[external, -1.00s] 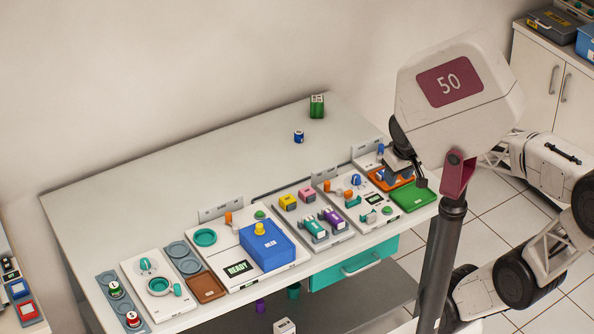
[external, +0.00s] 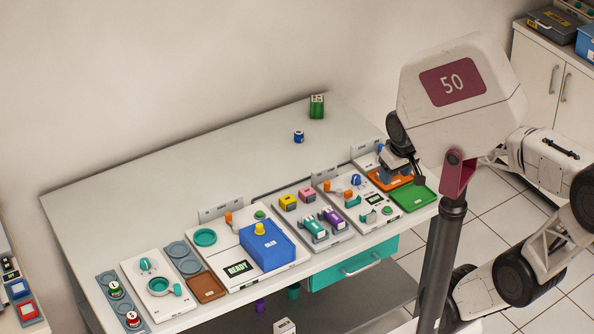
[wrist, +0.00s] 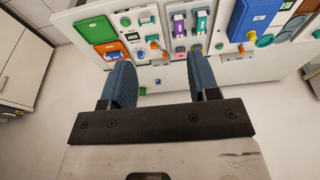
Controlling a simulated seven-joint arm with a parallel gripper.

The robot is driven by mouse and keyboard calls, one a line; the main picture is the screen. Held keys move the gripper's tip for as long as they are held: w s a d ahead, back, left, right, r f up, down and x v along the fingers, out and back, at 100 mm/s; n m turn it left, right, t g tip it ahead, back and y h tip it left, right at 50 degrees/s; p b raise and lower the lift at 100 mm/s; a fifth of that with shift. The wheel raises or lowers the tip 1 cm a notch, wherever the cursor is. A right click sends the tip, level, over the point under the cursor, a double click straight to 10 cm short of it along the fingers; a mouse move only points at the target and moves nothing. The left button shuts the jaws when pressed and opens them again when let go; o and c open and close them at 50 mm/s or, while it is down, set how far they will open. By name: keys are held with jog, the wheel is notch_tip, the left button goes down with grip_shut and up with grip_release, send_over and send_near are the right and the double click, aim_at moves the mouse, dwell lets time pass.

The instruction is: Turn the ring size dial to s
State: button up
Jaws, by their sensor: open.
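A small white dial (external: 147,266) with a teal mark sits on the left white panel, behind a teal ring with a handle (external: 160,287). A blue knob (external: 357,181) stands on the right panel. The lettering is too small to read, so I cannot tell which is the ring size dial. My gripper (external: 403,174) hovers over the right end of the table, above the orange tray, far from the left panel. In the wrist view my gripper (wrist: 158,62) is open, with nothing between its fingers. The left panel is not clearly visible there.
A green tray (external: 413,196) and an orange tray (external: 389,181) lie at the right end. A blue box (external: 267,246) with a yellow knob, orange levers and several coloured blocks stand along the front. A green block (external: 317,107) and a blue cylinder (external: 299,137) stand behind. The back left is clear.

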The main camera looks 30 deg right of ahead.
jog(key=w+a+r+n, duration=0.1)
jog(key=w+a+n, duration=0.1)
jog(key=w+a, duration=0.45)
jog(key=w+a+r+n, duration=0.15)
jog(key=w+a, duration=0.25)
jog(key=w, duration=0.5)
jog(key=n+g, duration=0.3)
jog(key=n, duration=0.9)
send_over(144, 260)
jog(key=shift+m, duration=0.25)
notch_tip(144, 260, down, 23)
jog(key=shift+d+f, duration=0.15)
jog(key=shift+s+a+f, duration=0.1)
jog(key=shift+a, duration=0.1)
jog(key=shift+f, duration=0.1)
jog(key=shift+f, duration=3.85)
